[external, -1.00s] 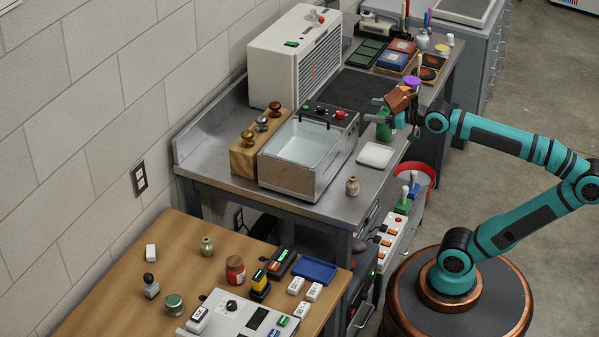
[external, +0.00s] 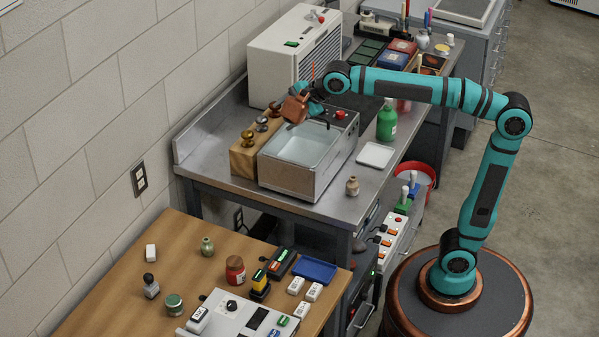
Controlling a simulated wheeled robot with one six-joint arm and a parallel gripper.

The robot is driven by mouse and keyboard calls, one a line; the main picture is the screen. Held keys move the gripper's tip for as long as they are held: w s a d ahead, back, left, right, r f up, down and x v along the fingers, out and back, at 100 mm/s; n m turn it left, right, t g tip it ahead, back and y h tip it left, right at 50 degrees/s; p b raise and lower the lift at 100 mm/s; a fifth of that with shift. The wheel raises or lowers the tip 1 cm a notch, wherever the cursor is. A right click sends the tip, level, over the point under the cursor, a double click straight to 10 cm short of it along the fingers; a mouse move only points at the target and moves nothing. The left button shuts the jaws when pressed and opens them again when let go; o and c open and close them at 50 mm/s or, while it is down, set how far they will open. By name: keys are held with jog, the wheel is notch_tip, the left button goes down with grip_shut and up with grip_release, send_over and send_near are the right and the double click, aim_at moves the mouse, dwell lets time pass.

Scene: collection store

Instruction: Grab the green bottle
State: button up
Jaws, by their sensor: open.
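The green bottle (external: 387,121) stands upright on the metal bench (external: 345,208), to the right of the water basin and behind a white square dish. My gripper (external: 297,116) is open and hangs over the far part of the basin, well to the left of the bottle and apart from it.
The water basin (external: 307,150) stands below my gripper, with a wooden block (external: 243,158) of knobs at its left. A white dish (external: 376,155) and a small beige bottle (external: 352,186) stand near the bench's front edge. A white machine (external: 290,60) stands behind.

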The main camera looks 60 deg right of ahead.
jog(key=w+a+f+n+g, duration=0.35)
jog(key=w+a, duration=0.25)
jog(key=a, duration=0.2)
jog(key=n+g+h, duration=0.3)
jog(key=n+g, duration=0.3)
jog(key=n, duration=0.6)
send_near(206, 239)
jog(key=shift+t, duration=0.25)
jog(key=f, duration=1.2)
jog(key=shift+s+f, duration=0.2)
jog(key=shift+f, duration=0.2)
jog(key=c, duration=1.1)
